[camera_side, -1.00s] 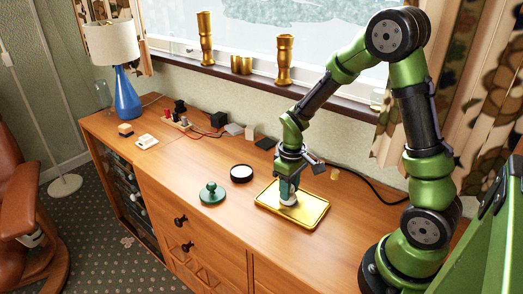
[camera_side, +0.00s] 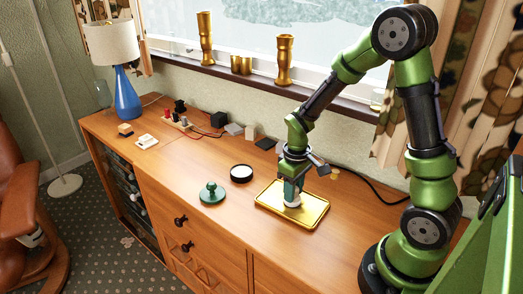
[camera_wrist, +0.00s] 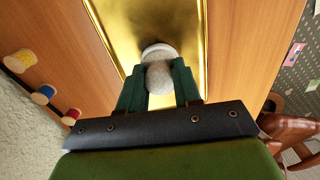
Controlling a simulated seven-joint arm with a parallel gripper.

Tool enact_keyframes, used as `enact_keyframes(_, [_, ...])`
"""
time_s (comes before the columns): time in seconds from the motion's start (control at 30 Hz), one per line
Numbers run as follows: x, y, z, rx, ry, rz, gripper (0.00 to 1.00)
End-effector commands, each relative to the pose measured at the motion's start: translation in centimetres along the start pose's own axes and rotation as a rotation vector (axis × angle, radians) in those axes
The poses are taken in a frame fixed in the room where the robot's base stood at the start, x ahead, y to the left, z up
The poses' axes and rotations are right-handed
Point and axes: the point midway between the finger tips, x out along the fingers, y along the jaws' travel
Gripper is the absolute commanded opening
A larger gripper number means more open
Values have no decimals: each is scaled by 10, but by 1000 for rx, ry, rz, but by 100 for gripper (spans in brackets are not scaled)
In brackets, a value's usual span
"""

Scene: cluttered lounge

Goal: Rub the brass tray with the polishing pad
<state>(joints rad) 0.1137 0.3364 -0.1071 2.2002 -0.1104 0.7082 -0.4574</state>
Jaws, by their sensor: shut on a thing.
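The brass tray (camera_side: 312,216) lies flat on the wooden sideboard, and its shiny gold surface (camera_wrist: 118,18) fills the top middle of the wrist view. The pad's whitish lower part (camera_side: 292,204) is down at the tray's surface. Whether it presses on the tray cannot be told.
A green knobbed disc (camera_side: 212,194) and a round black-rimmed tin (camera_side: 241,173) sit left of the tray. Spools (camera_wrist: 43,94) show in the wrist view. A dark cable (camera_side: 375,187) runs behind the tray. A blue lamp (camera_side: 127,97) stands far left.

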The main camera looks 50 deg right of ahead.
Motion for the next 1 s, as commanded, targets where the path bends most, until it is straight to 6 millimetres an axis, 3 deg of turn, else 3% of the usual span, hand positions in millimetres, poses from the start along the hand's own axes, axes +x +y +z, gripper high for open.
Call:
enact_keyframes(0.4, [1,-2,-38,-1,-1,0,9])
enact_keyframes(0.53, [-21,-2,-38,0,5,1,9])
enact_keyframes(1.0, [-61,-2,-37,0,3,1,9])
